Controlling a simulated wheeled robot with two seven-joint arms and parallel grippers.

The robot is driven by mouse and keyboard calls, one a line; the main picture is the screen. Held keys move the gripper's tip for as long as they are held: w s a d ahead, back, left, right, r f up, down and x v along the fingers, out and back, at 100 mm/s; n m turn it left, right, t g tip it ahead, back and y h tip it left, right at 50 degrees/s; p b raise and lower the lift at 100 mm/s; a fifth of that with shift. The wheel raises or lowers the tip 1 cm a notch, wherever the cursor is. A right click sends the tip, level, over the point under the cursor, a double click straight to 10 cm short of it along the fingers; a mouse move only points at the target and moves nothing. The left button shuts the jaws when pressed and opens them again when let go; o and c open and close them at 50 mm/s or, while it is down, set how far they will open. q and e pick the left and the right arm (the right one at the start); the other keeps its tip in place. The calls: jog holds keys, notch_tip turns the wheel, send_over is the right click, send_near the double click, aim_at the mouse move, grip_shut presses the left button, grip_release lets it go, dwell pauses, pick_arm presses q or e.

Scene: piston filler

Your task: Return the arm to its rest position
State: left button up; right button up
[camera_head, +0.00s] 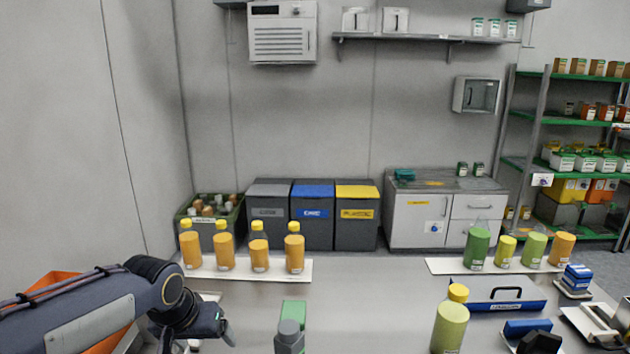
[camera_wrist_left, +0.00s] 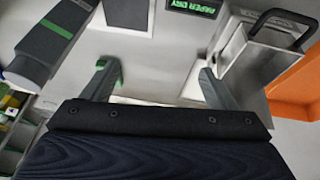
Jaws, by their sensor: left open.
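My left arm (camera_head: 120,308) comes in from the left in the head view, low over the near left part of the table (camera_head: 370,300). Its gripper (camera_head: 205,332) points down near the bottom edge. In the left wrist view the two fingers of this gripper (camera_wrist_left: 155,82) stand wide apart, with nothing held between them. A grey and green device (camera_head: 290,335) stands to the right of the gripper, apart from it. I do not make out my right gripper.
Several orange bottles (camera_head: 260,250) stand on a white strip at the back left. Green and yellow bottles (camera_head: 507,250) stand at the back right. A yellow-capped bottle (camera_head: 450,322) stands nearer. An orange bin (camera_head: 60,280) is behind my left arm. The table middle is mostly clear.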

pick_arm(q)
jog(key=s+a+n+h, duration=0.1)
jog(key=s+h, duration=0.1)
jog(key=s, duration=1.7)
jog(key=shift+s+a+f+t, duration=0.2)
jog(key=shift+a+f+t, duration=0.05)
jog(key=shift+f+t, duration=0.15)
jog(key=shift+h, duration=0.3)
jog(key=s, duration=0.1)
jog(key=s+d+f, duration=0.1)
jog(key=s, duration=0.1)
jog(key=s+f, duration=0.1)
jog(key=shift+s+d, duration=0.15)
jog(key=shift+d, duration=0.15)
jog(key=shift+c, duration=0.2)
